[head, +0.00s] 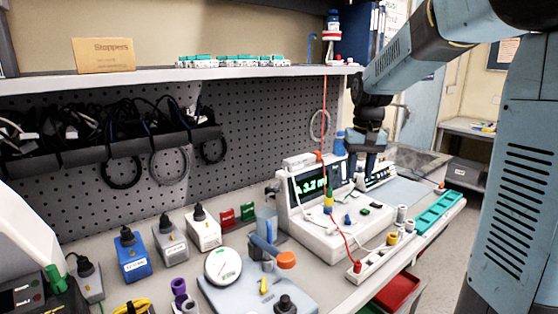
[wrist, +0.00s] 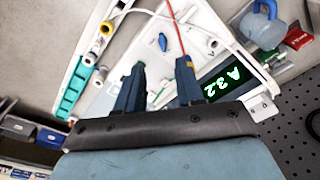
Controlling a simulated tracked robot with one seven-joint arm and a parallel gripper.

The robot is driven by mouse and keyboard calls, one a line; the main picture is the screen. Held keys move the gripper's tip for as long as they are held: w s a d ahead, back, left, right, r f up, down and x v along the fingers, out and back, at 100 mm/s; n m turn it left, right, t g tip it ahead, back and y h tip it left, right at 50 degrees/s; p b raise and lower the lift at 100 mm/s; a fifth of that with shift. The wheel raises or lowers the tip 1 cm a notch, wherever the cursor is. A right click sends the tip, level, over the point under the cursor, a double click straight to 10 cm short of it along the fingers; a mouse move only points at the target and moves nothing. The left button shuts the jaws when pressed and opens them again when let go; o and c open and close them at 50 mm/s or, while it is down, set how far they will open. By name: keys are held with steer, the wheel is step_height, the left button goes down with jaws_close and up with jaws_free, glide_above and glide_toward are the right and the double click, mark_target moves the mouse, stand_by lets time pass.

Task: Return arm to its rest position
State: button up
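My arm (head: 405,60) reaches in from the upper right in the head view. My gripper (head: 361,176) points down above the back of the white infusion pump (head: 330,235), whose green display reads about "A 3.2". In the wrist view my gripper (wrist: 160,75) shows two dark fingers set apart, with nothing visible between them. The pump (wrist: 205,55) lies beyond the fingers there. A red line (head: 324,110) runs down from the shelf to the pump, and in the wrist view the red line (wrist: 178,38) passes close to the right finger; I cannot tell if they touch.
A shelf (head: 150,78) with a Stoppers box (head: 104,55) overhangs the bench. A bottle stand (head: 333,45) stands near my arm. Blue, grey and white bottle-topped boxes (head: 133,255), a gauge (head: 223,266) and a teal rack (head: 440,212) crowd the bench. Floor is free at right.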

steer(key=s+r+t, duration=0.2)
steer(key=s+t, duration=0.2)
steer(key=s, duration=2.1)
steer(key=shift+r+n+t, duration=0.15)
steer(key=shift+n+t, duration=0.15)
steer(key=shift+t, duration=0.1)
